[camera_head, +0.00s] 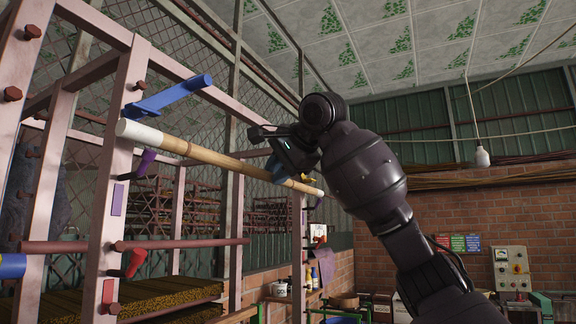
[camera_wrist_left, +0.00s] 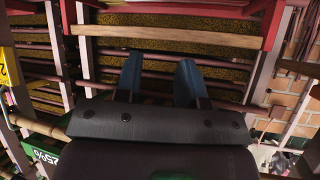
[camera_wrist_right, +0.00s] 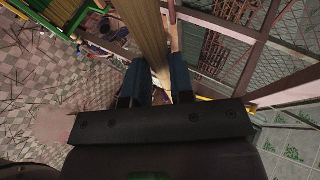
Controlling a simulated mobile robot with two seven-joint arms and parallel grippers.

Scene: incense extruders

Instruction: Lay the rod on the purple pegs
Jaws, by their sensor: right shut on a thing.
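The rod (camera_head: 190,149) is a long tan pole with white ends. In the head view it slants down to the right across the front of the pink rack. My right gripper (camera_head: 279,170) is shut on it near its far right end; the rod also shows between the fingers in the right wrist view (camera_wrist_right: 149,40). One purple peg (camera_head: 143,164) is on the near left post, below the rod's near end. Another purple peg (camera_head: 318,203) is at the far post, just below the rod's far end. My left gripper (camera_wrist_left: 158,75) is open and empty, facing racks.
A blue peg (camera_head: 168,96) juts out above the rod's near end. A red peg (camera_head: 134,263) is lower on the near post, beside a dark red bar (camera_head: 190,243). Trays of incense (camera_head: 160,298) fill the low shelves. A control box (camera_head: 511,268) hangs at right.

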